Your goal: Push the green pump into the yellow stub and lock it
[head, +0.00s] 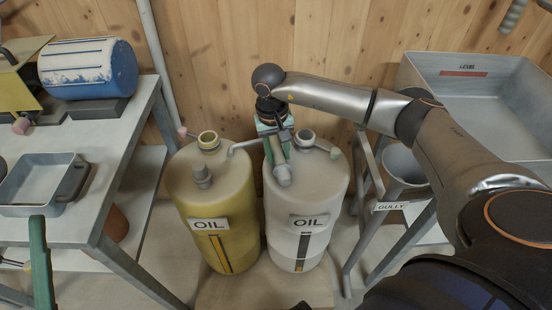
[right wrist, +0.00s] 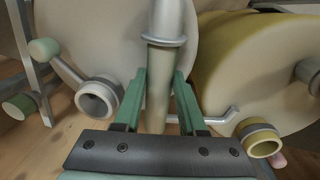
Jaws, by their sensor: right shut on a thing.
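My right gripper (head: 279,155) is over the white drum, its green fingers pointing down. It is shut on the pump's pale column (right wrist: 157,90), which stands between the fingers in the right wrist view. Whether the column's lower end is in a fitting of the white drum, I cannot tell. The yellow stub (head: 208,140), an open ring, is atop the yellow drum, apart from my fingers. A green bar (head: 40,262), possibly my left gripper's finger, shows at lower left.
The yellow oil drum (head: 228,232) and the white oil drum (head: 288,238) stand side by side. The white drum has an open stub (head: 305,138). A workbench (head: 112,170) is on the left. A grey basin (head: 480,112) and a gully funnel (head: 404,166) are on the right.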

